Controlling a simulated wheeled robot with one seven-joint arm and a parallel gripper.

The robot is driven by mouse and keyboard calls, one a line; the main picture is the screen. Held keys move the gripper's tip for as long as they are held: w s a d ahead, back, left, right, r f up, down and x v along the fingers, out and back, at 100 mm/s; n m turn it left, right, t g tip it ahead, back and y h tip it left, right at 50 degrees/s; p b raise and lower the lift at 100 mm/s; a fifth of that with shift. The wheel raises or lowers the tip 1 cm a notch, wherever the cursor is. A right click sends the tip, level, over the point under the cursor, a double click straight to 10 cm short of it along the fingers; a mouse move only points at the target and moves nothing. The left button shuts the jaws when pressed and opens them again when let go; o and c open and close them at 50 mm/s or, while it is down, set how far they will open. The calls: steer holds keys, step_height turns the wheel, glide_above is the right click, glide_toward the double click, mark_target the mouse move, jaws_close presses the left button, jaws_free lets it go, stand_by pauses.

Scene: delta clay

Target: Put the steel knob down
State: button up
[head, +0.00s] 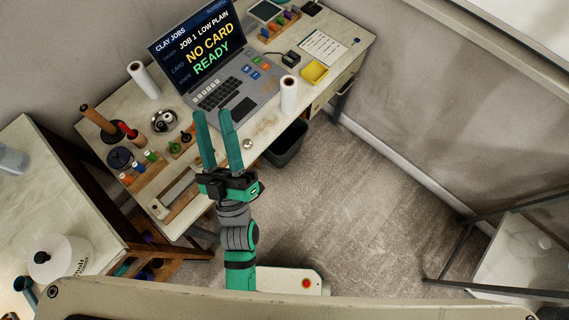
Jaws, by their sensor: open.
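A small round steel knob (248,143) appears to rest on the pale worktable, near its front edge and just right of my gripper's fingers. My gripper (212,115) is open, with its two long green fingers pointing toward the laptop (225,75). Nothing shows between the fingers. The knob is apart from the fingers in the picture. I cannot tell how high the fingers are above the table.
A shiny steel bowl (164,121) and wooden tool holders (145,170) crowd the table's left. A dark bin (287,145) stands below, beside open floor.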

steer(key=s+d+f+m+g+h, duration=0.2)
steer(key=s+d+f+m+g, duration=0.1)
steer(key=s+d+f, duration=0.2)
steer(key=s+d+f+m+g+h, duration=0.2)
steer(key=s+d+f+m+g, duration=0.1)
steer(key=f, duration=0.7)
steer(key=s+d+f+m+g+h, duration=0.2)
steer(key=s+d+f+m+g, duration=0.1)
steer(key=s+d+f, duration=0.4)
steer(key=shift+s+f+m+g, duration=0.25)
steer(key=shift+s+m+g, duration=0.15)
steer(key=shift+g, duration=0.3)
